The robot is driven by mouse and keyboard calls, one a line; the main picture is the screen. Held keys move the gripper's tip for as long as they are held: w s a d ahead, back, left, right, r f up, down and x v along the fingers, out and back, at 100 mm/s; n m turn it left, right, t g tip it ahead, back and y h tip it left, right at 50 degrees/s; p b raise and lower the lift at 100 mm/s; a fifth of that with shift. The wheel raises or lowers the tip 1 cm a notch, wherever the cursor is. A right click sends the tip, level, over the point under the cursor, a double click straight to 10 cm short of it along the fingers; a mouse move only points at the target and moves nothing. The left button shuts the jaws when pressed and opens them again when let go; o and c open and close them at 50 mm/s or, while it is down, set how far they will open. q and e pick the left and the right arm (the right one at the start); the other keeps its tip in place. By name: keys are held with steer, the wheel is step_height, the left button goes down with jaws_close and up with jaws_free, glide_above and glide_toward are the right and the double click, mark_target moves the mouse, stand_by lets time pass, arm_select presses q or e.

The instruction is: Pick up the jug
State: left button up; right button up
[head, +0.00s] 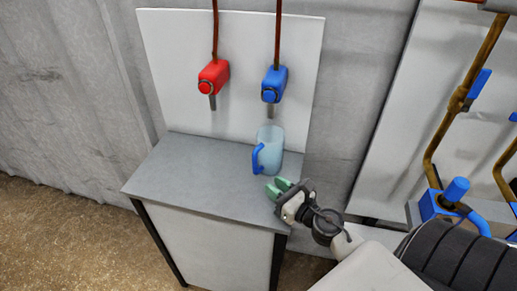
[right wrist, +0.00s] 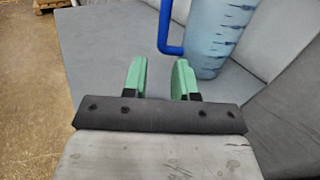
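The jug (head: 270,153) is a translucent light-blue vessel with a blue handle. It stands upright on the grey cabinet top (head: 200,172), below the blue tap. My right gripper (head: 278,187) is at the front right edge of the cabinet top, just in front of the jug and apart from it. In the right wrist view, its two green fingers (right wrist: 160,78) are spread with nothing between them. There the jug (right wrist: 217,35) is beyond the fingers, up and to the right, with its blue handle on the left side. The jug's top is cut off in that view. My left gripper does not show.
A red tap (head: 212,77) and a blue tap (head: 273,83) hang on a white panel (head: 178,40) behind the cabinet. Copper pipes with blue valves (head: 457,190) stand at the right. The left part of the cabinet top is clear.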

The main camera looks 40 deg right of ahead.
mark_target(256, 169)
steer(key=w, duration=0.1)
steer(key=w+p, duration=0.1)
steer(key=w, duration=0.3)
steer(key=shift+a+r+p, duration=0.2)
steer(key=shift+a+p, duration=0.1)
steer(key=shift+p, duration=0.05)
steer(key=shift+w+r, duration=0.1)
steer(key=shift+w, duration=0.5)
steer(key=w, duration=0.1)
steer(key=w+p, duration=0.1)
steer(key=w, duration=0.1)
steer(key=shift+w+a+r, duration=0.15)
steer(key=shift+w+r, duration=0.05)
steer(key=shift+w, duration=0.1)
steer(key=shift+w+f, duration=0.1)
steer(key=shift+w, duration=0.35)
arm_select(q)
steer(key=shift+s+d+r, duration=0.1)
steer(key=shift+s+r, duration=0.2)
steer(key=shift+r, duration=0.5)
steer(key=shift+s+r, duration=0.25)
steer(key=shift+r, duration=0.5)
arm_select(e)
jaws_close()
